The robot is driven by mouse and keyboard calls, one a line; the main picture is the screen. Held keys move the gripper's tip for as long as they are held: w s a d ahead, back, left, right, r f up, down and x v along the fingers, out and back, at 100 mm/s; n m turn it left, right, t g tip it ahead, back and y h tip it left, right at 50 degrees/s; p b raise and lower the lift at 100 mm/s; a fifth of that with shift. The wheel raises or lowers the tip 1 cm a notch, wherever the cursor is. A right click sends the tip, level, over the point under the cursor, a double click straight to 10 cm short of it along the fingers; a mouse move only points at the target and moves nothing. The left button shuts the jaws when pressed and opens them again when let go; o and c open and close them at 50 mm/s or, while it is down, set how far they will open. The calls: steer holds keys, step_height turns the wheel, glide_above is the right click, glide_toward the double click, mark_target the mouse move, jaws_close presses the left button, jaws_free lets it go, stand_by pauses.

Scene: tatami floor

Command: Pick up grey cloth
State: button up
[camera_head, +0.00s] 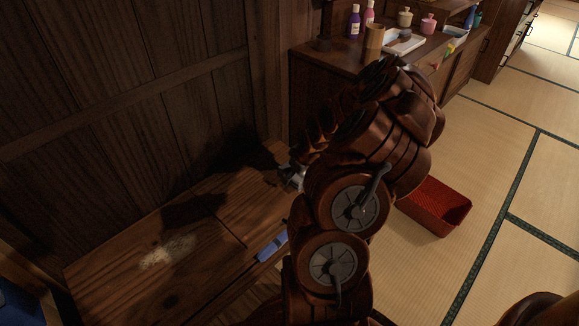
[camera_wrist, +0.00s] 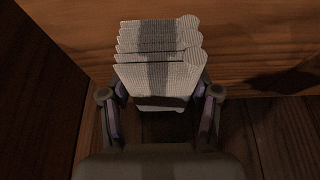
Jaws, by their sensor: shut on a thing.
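The grey cloth (camera_wrist: 160,62) is a folded, ribbed stack of pale grey layers in the wrist view. My gripper (camera_wrist: 161,90) has a finger on each side of its near part and is shut on it. The cloth's far layers stick out beyond the fingers, in front of a wooden face. In the head view my arm hides most of the gripper; only a small pale grey bit shows beside the arm, and I cannot tell whether it is cloth or gripper.
A low wooden bench (camera_head: 120,275) runs along the dark wall, with a blue object (camera_head: 271,247) and a whitish patch (camera_head: 168,251) on it. A red basket (camera_head: 436,207) sits on the tatami to the right. A cabinet (camera_head: 325,62) with bottles and jars stands behind. Tatami at far right is clear.

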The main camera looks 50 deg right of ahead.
steer(key=s+a, duration=0.1)
steer(key=s, duration=0.1)
steer(key=s+a, duration=0.1)
steer(key=s, duration=0.2)
steer(key=s+a+r+p, duration=0.1)
steer(key=s, duration=0.2)
steer(key=shift+s+a, duration=0.25)
steer(key=shift+a, duration=0.1)
steer(key=shift+f, duration=0.1)
